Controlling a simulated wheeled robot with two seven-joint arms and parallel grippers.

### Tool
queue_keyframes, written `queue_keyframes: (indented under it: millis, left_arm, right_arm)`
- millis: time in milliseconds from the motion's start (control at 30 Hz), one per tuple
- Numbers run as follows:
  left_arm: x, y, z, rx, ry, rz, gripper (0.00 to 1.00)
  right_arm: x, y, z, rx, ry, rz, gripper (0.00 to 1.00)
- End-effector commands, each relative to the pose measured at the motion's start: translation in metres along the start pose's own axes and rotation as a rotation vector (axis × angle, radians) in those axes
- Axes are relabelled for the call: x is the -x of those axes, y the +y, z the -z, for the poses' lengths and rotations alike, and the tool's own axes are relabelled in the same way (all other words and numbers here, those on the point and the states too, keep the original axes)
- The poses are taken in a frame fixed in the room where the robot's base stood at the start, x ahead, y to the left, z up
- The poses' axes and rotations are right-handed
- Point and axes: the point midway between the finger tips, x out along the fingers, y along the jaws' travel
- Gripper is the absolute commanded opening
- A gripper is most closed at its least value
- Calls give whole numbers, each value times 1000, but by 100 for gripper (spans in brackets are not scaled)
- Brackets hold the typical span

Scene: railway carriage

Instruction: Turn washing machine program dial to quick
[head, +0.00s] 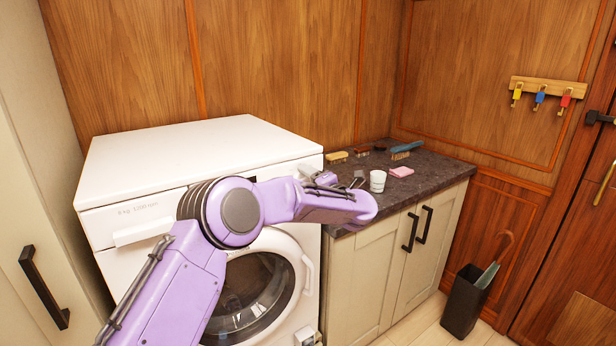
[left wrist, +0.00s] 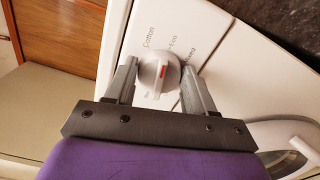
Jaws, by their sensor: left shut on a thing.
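The white washing machine (head: 190,150) stands against the wood wall in the head view. My left gripper (left wrist: 159,68) is shut on the dial, with one finger on each side. In the head view my purple left arm hides the dial, and the left gripper is mostly hidden at the machine's upper right front. My right gripper is not in view.
The dark counter (head: 440,170) to the right carries a white cup (head: 377,181), a pink sponge (head: 401,171) and several brushes. A dark bin (head: 466,300) with an umbrella stands on the floor. A tall cabinet (head: 30,180) is close at left.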

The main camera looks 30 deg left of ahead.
Motion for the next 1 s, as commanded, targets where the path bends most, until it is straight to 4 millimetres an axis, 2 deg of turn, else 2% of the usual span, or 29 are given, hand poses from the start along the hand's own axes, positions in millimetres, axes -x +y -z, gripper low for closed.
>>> queue_keyframes:
  millis: [1000]
  left_arm:
    - [1, -2, 2, -968, -2, 1, 24]
  right_arm:
    - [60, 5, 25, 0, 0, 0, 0]
